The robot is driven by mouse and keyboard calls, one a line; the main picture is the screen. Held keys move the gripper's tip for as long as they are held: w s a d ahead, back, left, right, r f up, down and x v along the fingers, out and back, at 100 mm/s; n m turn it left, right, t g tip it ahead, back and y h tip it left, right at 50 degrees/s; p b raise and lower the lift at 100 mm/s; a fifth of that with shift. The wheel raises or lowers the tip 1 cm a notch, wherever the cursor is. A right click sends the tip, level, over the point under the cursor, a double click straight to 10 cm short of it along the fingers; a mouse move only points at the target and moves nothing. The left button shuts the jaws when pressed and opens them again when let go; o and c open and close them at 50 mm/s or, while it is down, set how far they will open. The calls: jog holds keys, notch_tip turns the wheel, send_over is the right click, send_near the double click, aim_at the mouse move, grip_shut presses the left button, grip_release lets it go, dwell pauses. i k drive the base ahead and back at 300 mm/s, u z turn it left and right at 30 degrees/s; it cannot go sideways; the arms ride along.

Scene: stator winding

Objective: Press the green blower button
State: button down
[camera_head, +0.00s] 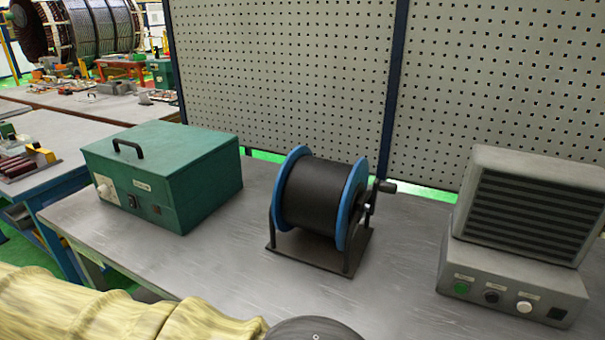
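The green button (461,287) sits at the left end of the front panel of a grey blower (528,215) at the right of the bench. A dark button or knob (492,296) and a white one (524,306) sit to its right on the same panel. The blower has a slatted grille above its control box. Nothing covers the green button. My gripper cannot be made out. A dark rounded shape at the bottom edge may be part of my arm, but I cannot tell.
A cable reel (318,195) with blue flanges stands mid-bench, left of the blower. A green metal box (165,175) stands further left. Yellowish wrapped material (95,308) fills the lower left. The grey bench top (400,285) is bare between reel and blower. A perforated panel (290,75) stands behind.

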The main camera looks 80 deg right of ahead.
aim_at(460, 289)
jog(key=k, duration=0.3)
jog(key=u, duration=0.95)
jog(key=i, duration=0.9)
jog(key=z, duration=5)
jog(key=i, duration=0.5)
jog(key=z, duration=0.05)
